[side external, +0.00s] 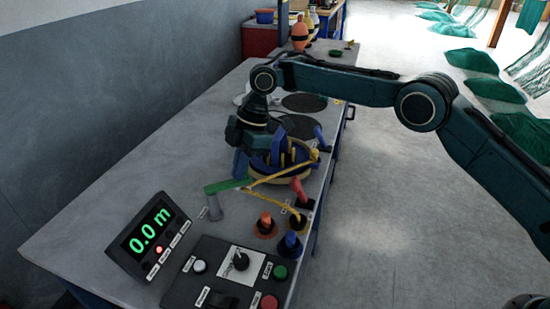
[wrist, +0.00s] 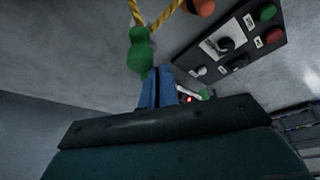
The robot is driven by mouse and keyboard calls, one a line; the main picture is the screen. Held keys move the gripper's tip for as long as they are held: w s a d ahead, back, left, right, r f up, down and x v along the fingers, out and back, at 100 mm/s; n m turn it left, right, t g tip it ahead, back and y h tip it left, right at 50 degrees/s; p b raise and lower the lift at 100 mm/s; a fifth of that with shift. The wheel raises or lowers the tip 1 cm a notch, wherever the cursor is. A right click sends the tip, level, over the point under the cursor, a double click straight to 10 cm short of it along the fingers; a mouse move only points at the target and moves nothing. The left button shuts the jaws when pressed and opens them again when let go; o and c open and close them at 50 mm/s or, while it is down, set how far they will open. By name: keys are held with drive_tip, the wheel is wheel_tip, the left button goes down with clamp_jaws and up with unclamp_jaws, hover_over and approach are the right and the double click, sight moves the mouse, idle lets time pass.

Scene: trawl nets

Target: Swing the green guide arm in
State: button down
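The green guide arm (side external: 228,187) sits on a short grey post (side external: 215,208) on the bench in the side view. Yellow rope (side external: 275,177) runs from near its right end. In the wrist view, the green part (wrist: 140,50) with rope above it looks like this arm, just beyond my fingertips. My gripper (side external: 240,178) points down behind the guide arm, close to its right end. Its blue fingers (wrist: 157,88) lie close together with a narrow dark gap and nothing visible between them. Whether they touch the guide arm is unclear.
A blue winch-like drum (side external: 285,152) stands right beside my gripper. Orange (side external: 265,225) and blue (side external: 290,245) bollards and a red lever (side external: 299,190) stand nearby. A display (side external: 148,238) reading 0.0 m and a control panel (side external: 228,272) occupy the near bench end. A wall borders the left.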

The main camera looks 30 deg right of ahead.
drive_tip(key=shift+d+r, duration=0.1)
drive_tip(key=shift+d, duration=0.1)
idle(0.6)
drive_tip(key=w+d, duration=0.1)
drive_tip(key=d, duration=1.1)
drive_tip(key=shift+w+d+r, duration=0.15)
drive_tip(key=shift+w+r, duration=0.25)
